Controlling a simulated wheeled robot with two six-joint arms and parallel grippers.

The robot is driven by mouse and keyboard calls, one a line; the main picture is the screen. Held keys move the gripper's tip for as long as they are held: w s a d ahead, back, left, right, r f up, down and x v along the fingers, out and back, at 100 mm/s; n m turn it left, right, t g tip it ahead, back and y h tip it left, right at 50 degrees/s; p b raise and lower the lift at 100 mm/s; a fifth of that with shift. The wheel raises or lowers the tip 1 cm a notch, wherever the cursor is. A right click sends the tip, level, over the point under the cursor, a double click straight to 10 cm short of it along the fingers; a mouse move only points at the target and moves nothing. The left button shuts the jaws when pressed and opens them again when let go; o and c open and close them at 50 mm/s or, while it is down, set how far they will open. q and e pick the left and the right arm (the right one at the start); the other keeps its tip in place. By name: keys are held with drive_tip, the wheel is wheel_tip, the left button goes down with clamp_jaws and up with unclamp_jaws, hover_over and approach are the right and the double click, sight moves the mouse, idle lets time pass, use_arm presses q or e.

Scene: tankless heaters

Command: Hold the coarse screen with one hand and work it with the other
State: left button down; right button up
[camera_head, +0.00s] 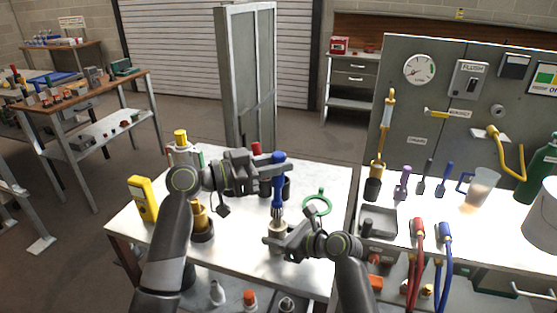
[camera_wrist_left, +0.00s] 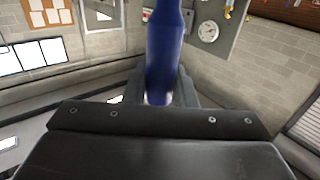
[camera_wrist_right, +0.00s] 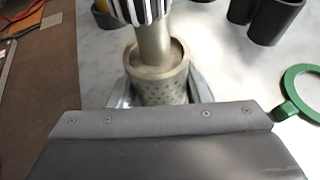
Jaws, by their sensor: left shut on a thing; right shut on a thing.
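My left gripper (camera_head: 270,170) is shut on the blue handle of a brush-like tool (camera_head: 279,190), held upright over the white table. The blue handle fills the middle of the left wrist view (camera_wrist_left: 164,50). My right gripper (camera_head: 276,242) is shut on the coarse screen (camera_head: 277,232), a small perforated metal cylinder low near the table's front. In the right wrist view the screen (camera_wrist_right: 157,85) stands upright between the fingers. A pale shaft below the tool's striped white-and-dark head (camera_wrist_right: 145,8) reaches down to the screen's open top and seems to enter it. Its lower end is hidden.
A green ring with a handle (camera_head: 317,204) lies right of the screen. Dark cups stand behind it. A yellow meter (camera_head: 144,198) and a brass piece (camera_head: 200,218) are on the left. The grey panel (camera_head: 450,100) and a second bench with tools are on the right.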

use_arm(q)
wheel_tip(320, 180, up, 8)
drive_tip(key=s, duration=0.1)
drive_tip(key=shift+s+a, duration=0.3)
idle(0.4)
idle(0.8)
